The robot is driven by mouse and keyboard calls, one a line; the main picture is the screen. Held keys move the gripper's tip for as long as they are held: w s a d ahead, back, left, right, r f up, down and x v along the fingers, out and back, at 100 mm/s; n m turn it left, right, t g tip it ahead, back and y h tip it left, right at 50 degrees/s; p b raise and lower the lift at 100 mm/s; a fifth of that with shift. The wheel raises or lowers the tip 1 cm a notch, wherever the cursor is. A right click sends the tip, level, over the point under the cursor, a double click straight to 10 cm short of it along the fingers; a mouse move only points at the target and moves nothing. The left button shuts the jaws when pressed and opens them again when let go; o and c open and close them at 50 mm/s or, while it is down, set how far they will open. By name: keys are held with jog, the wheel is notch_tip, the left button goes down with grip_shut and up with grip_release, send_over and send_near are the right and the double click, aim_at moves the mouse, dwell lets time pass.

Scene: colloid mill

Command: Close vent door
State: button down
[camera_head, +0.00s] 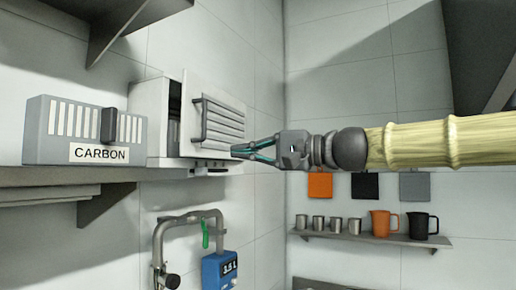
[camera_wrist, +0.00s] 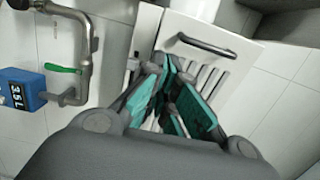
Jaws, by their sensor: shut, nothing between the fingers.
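The vent door (camera_head: 217,84) is a pale louvered panel with a dark bar handle (camera_head: 205,124), on a white box (camera_head: 150,100) mounted at the wall. A dark gap shows between the door and the box on the left, so the door stands ajar. My gripper (camera_head: 235,151) is shut and empty, coming from the right, with its tips at the door's lower right part. In the wrist view, my gripper's teal-padded fingers (camera_wrist: 168,66) overlap the door (camera_wrist: 233,42), below its handle (camera_wrist: 207,46). Whether the tips touch the door I cannot tell.
A grey CARBON cartridge (camera_head: 55,130) with a dark handle stands on the shelf (camera_head: 40,177) left of the box. Below are a pipe with a green lever (camera_head: 205,233) and a blue meter (camera_head: 218,270). Mugs and jugs stand on a lower right shelf (camera_head: 350,238).

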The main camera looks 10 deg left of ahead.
aim_at(200, 153)
jog(key=p+x, duration=0.2)
jog(key=x, duration=0.6)
jog(key=shift+a+p, duration=0.3)
jog(key=shift+a, duration=0.05)
